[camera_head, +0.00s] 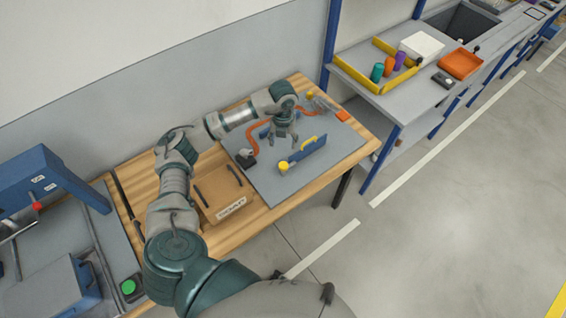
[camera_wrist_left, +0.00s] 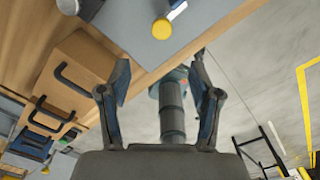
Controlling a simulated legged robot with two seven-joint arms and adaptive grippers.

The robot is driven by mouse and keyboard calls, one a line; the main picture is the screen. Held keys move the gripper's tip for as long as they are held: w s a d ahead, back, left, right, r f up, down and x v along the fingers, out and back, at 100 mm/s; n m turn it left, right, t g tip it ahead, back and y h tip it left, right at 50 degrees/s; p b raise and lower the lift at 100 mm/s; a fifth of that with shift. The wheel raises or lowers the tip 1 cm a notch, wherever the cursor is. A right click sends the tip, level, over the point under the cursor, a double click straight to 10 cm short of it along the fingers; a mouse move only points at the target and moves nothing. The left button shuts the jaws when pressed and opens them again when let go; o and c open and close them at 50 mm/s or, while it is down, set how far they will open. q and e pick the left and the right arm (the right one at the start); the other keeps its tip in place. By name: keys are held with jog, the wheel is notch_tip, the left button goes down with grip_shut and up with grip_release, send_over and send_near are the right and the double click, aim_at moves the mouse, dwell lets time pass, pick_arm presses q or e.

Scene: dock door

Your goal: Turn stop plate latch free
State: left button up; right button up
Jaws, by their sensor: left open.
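A blue upright plate (camera_head: 308,152), which looks like the stop plate, stands on a grey board on the wooden bench. A yellow bar (camera_head: 309,142), possibly the latch, shows along its face. A yellow round knob (camera_head: 283,168) is at its near left end; a yellow round top also shows in the left wrist view (camera_wrist_left: 161,29). My left gripper (camera_head: 285,138) is open and empty, pointing down just behind and left of the plate, apart from it as far as I can tell. Its two spread fingers show in the left wrist view (camera_wrist_left: 160,62). My right gripper is out of view.
An orange curved hose (camera_head: 254,135) and a black block (camera_head: 246,160) lie on the grey board (camera_head: 266,185). A wooden box with black handles (camera_head: 222,192) stands left of it. A grey shelf with a yellow tray (camera_head: 371,85) is at the right.

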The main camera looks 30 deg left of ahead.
aim_at(283, 165)
pick_arm(q)
notch_tip(283, 165, down, 14)
jog(key=shift+d+r+p, duration=0.1)
jog(key=shift+p, duration=0.45)
jog(key=c, duration=1.1)
jog(key=shift+c, duration=0.2)
